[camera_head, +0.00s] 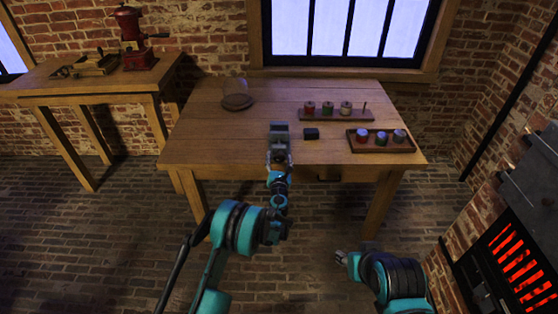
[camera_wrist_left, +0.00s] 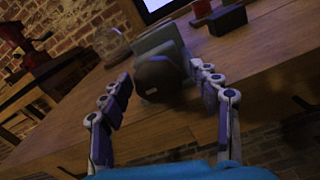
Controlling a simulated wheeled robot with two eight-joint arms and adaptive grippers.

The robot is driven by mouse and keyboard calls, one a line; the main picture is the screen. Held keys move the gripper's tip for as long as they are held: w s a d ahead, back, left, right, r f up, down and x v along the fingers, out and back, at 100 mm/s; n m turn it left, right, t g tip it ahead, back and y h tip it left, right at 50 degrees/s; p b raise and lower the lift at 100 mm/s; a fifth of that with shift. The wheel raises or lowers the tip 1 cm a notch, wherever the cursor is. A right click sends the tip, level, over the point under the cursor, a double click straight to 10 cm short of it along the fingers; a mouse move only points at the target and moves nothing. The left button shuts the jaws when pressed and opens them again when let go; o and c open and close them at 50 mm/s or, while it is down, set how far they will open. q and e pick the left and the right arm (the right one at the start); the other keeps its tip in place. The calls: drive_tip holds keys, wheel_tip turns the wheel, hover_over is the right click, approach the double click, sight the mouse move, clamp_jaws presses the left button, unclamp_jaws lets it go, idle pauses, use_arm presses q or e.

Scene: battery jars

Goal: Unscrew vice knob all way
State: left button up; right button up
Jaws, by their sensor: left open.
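A grey vice (camera_head: 279,130) sits at the front edge of the wooden table, and its body also shows in the left wrist view (camera_wrist_left: 158,45). Its dark round knob (camera_wrist_left: 154,82) faces my left wrist camera. My left gripper (camera_head: 278,161) is open in front of the vice. In the left wrist view its fingers (camera_wrist_left: 160,80) stand on either side of the knob, with gaps visible, so it is not gripped. In the head view the gripper mostly hides the knob. My right gripper (camera_head: 342,258) is low, in front of the table and away from the vice; its jaw state is unclear.
The table (camera_head: 210,135) also holds a small black block (camera_head: 311,134) right of the vice, a spool rack (camera_head: 336,115), a tray (camera_head: 381,148) with jars and a round dish (camera_head: 238,102) under glass. A side table with a red grinder (camera_head: 133,40) stands left. A glowing heater (camera_head: 518,260) is at right.

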use_arm(q)
drive_tip(key=c, duration=1.2)
drive_tip(key=shift+o, duration=0.2)
drive_tip(key=shift+n, duration=0.3)
